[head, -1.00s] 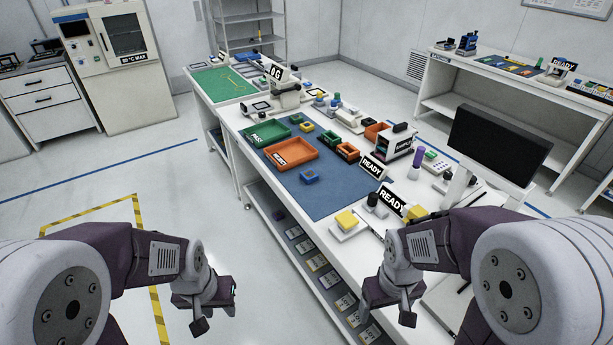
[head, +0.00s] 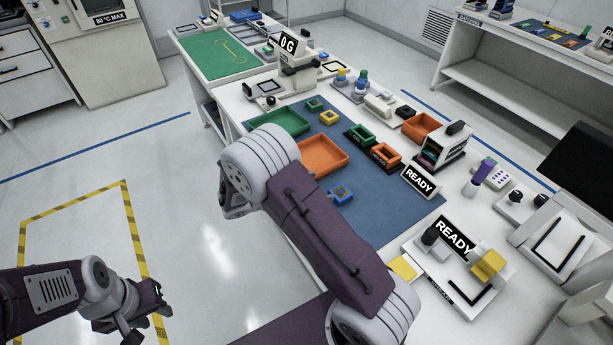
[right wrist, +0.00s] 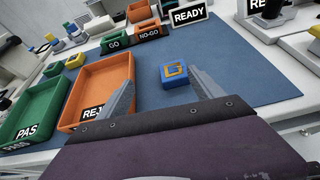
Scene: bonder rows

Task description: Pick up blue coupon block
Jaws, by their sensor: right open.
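The blue coupon block (head: 340,194), with a yellow-orange square ring on top, lies on the blue mat (head: 385,208) beside the orange tray. In the right wrist view the same block (right wrist: 175,83) lies beyond the open fingers of my right gripper (right wrist: 161,80), closer to the right finger, and is not held. In the head view my right arm reaches over the near edge of the bench, and its fingers are hidden. My left gripper (head: 140,324) hangs over the floor at lower left; its jaw opening is unclear.
The orange tray (head: 346,165) and green tray (head: 305,128) stand left of and behind the block. Small green and orange bins (head: 385,158) and a READY sign (head: 419,180) stand behind it. The mat right of the block is clear.

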